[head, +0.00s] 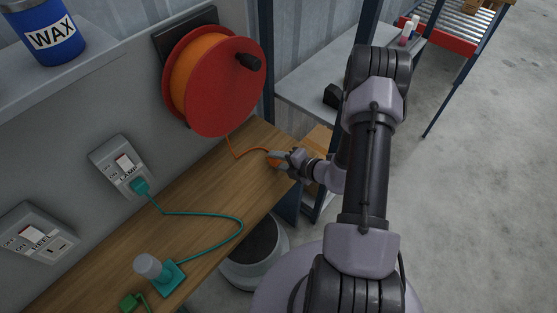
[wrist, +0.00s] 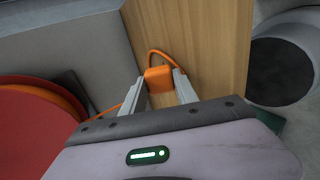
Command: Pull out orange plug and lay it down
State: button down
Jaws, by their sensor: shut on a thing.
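The orange plug (wrist: 158,78) is between the two fingers of my gripper (wrist: 160,88) in the wrist view, over the wooden bench top. My gripper is shut on it. In the head view my gripper (head: 280,158) is at the bench's far right end, with a bit of the orange plug (head: 273,154) showing at its fingers. An orange cord runs from the plug to the red cable reel (head: 215,82) on the wall. The outlet labelled REEL (head: 38,236) is at the lower left, and no orange plug is in it. Whether the plug touches the bench I cannot tell.
A teal plug sits in the LAMP outlet (head: 122,168); its cord runs across the bench (head: 195,205) to a small lamp (head: 155,270). A green plug (head: 133,302) lies at the front. A grey bin (head: 252,262) stands below the bench edge. The middle of the bench is mostly clear.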

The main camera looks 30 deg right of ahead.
jog(key=c, duration=0.9)
grip_release()
jog(key=shift+o, duration=0.2)
jog(key=shift+s, duration=0.15)
jog(key=p+v, duration=0.6)
jog(key=v, duration=1.1)
jog(key=w+a+r+n+g+y+b, duration=0.2)
jog(key=a+r+n+g+y+b, duration=0.3)
jog(key=a+r+n, duration=1.4)
jog(key=s+a+r+n+h, duration=0.2)
jog(key=s+r+n+h, duration=0.1)
jog(key=n, duration=1)
jog(key=s+a+r+n+h, duration=0.2)
jog(key=s+r+n+h, duration=0.2)
jog(key=n, duration=0.9)
jog(key=shift+s+a+r+n+p, duration=0.4)
jog(key=shift+s+r, duration=0.6)
jog(key=shift+s, duration=0.2)
